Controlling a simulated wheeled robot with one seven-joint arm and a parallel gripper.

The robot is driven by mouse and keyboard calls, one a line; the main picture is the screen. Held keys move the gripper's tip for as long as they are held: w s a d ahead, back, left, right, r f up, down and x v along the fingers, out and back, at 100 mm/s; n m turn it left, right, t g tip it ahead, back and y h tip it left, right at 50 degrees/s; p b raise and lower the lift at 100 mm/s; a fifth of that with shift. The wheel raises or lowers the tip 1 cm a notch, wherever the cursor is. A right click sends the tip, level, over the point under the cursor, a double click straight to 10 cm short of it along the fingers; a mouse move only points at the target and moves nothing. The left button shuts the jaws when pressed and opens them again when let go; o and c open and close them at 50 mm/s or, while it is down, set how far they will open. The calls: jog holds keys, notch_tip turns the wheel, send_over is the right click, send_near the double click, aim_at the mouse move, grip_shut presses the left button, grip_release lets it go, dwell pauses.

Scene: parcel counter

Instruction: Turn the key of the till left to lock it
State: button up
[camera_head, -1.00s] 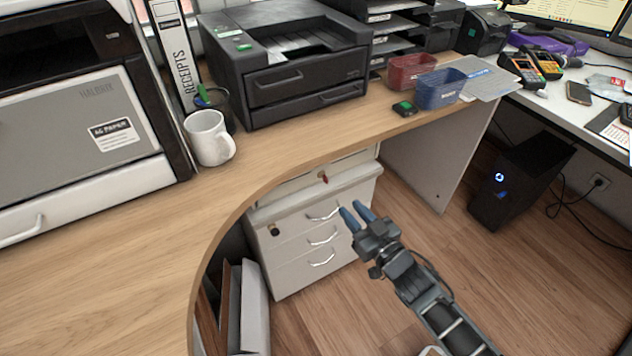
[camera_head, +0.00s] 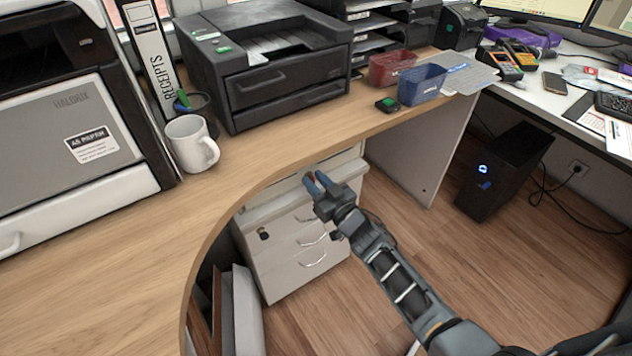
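The till (camera_head: 285,193) is the pale drawer unit under the wooden counter, above a white drawer cabinet. Its red key (camera_head: 310,175) shows only as a small reddish bit at the till's front, mostly hidden behind my fingertips. How the key is turned cannot be made out. My gripper (camera_head: 316,182) has two blue fingertips right in front of the key, with a small gap between them. It looks open, and I cannot tell whether a finger touches the key.
The counter edge (camera_head: 262,181) curves close above and to the left of my gripper. The white cabinet (camera_head: 290,248) has several handles below the till. A black computer tower (camera_head: 505,172) stands to the right. Floor between is clear.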

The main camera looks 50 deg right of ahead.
grip_shut()
dwell(0.3)
jog(key=shift+n, duration=0.4)
jog(key=n+b, duration=0.1)
jog(key=n, duration=0.2)
jog(key=n+b, duration=0.1)
jog(key=n, duration=0.1)
jog(key=shift+a+f+n, duration=0.15)
jog(key=shift+n, duration=0.25)
jog(key=n+b, duration=0.2)
jog(key=n, duration=0.3)
jog(key=shift+a, duration=0.1)
dwell(0.4)
grip_release()
